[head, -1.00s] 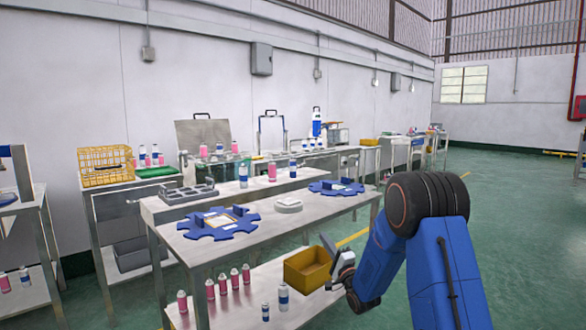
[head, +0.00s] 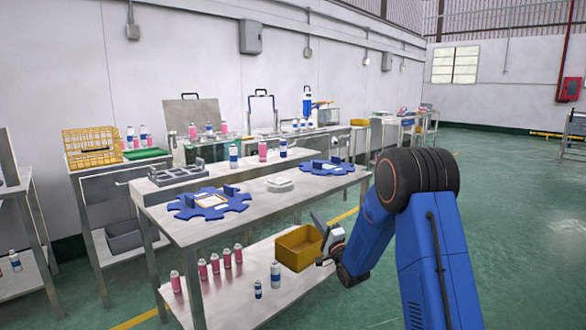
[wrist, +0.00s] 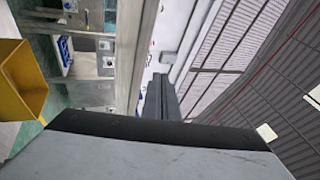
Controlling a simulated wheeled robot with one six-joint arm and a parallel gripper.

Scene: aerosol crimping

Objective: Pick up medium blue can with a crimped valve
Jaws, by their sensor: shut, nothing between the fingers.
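Blue-and-white cans stand in several places in the head view. A taller one (head: 275,274) and a smaller one (head: 258,289) stand upright on the lower shelf of the near table. Two more stand on the tabletop, one at left (head: 233,156) and one at right (head: 283,148). Which is the medium one, and whether its valve is crimped, I cannot tell at this size. My gripper (head: 323,262) is right of the shelf cans, beside the yellow bin, apart from the cans. In the wrist view its fingers (wrist: 167,98) are together and empty.
The yellow bin (head: 300,247) sits on the lower shelf, and also shows in the wrist view (wrist: 22,82). Several pink cans (head: 203,269) line the shelf's left. Blue fixtures (head: 208,203) and a grey tray (head: 180,173) occupy the tabletop (head: 262,207).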

